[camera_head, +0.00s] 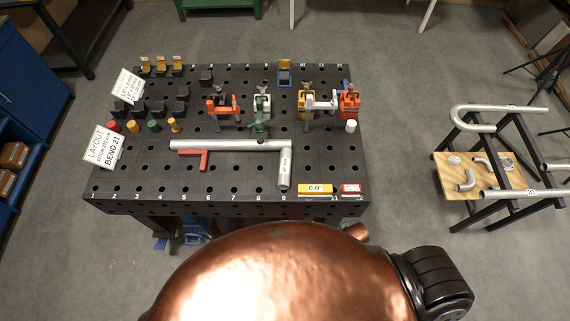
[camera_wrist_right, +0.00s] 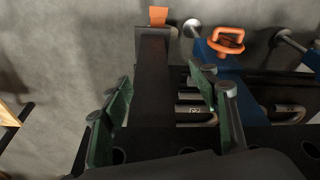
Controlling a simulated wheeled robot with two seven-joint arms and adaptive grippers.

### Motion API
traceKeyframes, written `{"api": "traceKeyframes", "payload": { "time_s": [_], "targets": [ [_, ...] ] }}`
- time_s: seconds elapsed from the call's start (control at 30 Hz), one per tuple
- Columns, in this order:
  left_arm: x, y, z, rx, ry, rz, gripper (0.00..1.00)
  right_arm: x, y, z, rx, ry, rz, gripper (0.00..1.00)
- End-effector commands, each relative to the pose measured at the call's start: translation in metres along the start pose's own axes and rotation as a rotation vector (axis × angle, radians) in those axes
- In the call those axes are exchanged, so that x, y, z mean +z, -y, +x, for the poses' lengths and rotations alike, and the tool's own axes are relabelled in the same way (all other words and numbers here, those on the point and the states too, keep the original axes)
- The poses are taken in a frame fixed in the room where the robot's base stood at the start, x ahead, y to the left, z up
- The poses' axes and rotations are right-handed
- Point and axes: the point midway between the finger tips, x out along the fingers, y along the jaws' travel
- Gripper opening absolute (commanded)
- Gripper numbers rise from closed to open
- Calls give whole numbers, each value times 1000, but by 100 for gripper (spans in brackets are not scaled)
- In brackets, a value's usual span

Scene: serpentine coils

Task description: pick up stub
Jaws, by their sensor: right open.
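No piece is labelled as the stub, and I cannot tell for sure which one it is. A short grey pipe (camera_head: 284,168) lies on the black perforated table (camera_head: 130,190), its far end meeting the right end of a long straight pipe (camera_head: 215,145) at a right angle. Small bent pipe pieces, one of them an elbow (camera_head: 466,181), lie on a wooden board (camera_head: 450,170) at the right. My right gripper (camera_wrist_right: 158,90) shows in the right wrist view with its green-padded fingers wide apart and nothing held between them. My left gripper is not in view.
Clamps, including a green one (camera_head: 260,125) over the long pipe, stand on the table. A red square (camera_head: 198,160) and a yellow level (camera_head: 315,189) lie nearby. A black rack (camera_head: 480,140) holds bent pipes. The right wrist view shows U-bent pipe ends (camera_wrist_right: 195,114) and an orange handle (camera_wrist_right: 227,38).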

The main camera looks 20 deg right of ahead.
Motion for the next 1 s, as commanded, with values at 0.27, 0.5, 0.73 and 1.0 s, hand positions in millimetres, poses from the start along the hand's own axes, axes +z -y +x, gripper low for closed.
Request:
{"api": "traceKeyframes", "payload": {
  "time_s": [0.27,0.5,0.73,1.0],
  "targets": [
    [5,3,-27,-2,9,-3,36,-55,-4,-128,2,-51,15,55],
    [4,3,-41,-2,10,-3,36,-84,4,-207,-19,-89,24,55],
    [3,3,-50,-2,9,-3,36,-140,58,-254,-136,-129,33,55],
    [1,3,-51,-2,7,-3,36,-185,122,-257,-254,-113,36,55]
  ]
}}
